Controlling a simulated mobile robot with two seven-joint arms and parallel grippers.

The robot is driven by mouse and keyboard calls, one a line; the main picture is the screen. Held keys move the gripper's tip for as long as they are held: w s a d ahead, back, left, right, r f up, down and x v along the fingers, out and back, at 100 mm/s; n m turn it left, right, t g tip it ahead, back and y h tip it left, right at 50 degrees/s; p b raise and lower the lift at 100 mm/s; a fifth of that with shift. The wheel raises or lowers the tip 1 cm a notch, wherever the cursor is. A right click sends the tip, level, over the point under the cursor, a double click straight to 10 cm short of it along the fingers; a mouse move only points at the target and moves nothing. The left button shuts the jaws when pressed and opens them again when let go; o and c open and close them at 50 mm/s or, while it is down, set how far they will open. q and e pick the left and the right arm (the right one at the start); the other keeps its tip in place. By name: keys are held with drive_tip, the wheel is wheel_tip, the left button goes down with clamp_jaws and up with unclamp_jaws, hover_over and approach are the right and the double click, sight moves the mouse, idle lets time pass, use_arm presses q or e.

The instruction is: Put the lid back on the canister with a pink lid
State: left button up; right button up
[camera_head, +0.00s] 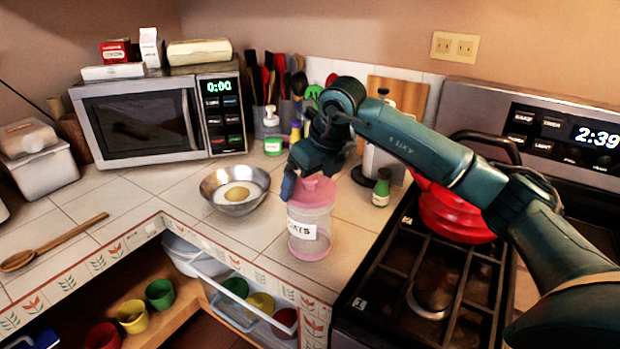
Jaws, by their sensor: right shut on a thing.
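The canister (310,245) is clear with a pinkish tint and a white label ending in "ATS". It stands upright on the tiled counter near its front corner. The pink lid (315,190) is at the canister's mouth, roughly level; I cannot tell whether it is fully seated or slightly above the rim. My right gripper (297,182) reaches down from above and is shut on the pink lid at its upper left side. The fingers hide part of the lid. My left gripper is not in view.
A metal bowl (234,188) with yellow contents stands left of the canister. A small green bottle (381,187) stands to its right, before the stove (430,290) with a red pot (450,212). A microwave (150,120) is behind left. Below is an open shelf with coloured cups.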

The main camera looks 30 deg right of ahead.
idle(0.9)
drive_tip(key=o, duration=0.6)
drive_tip(key=shift+r+p, duration=2.35)
drive_tip(key=shift+r, duration=1.15)
drive_tip(key=shift+c, duration=0.7)
clamp_jaws()
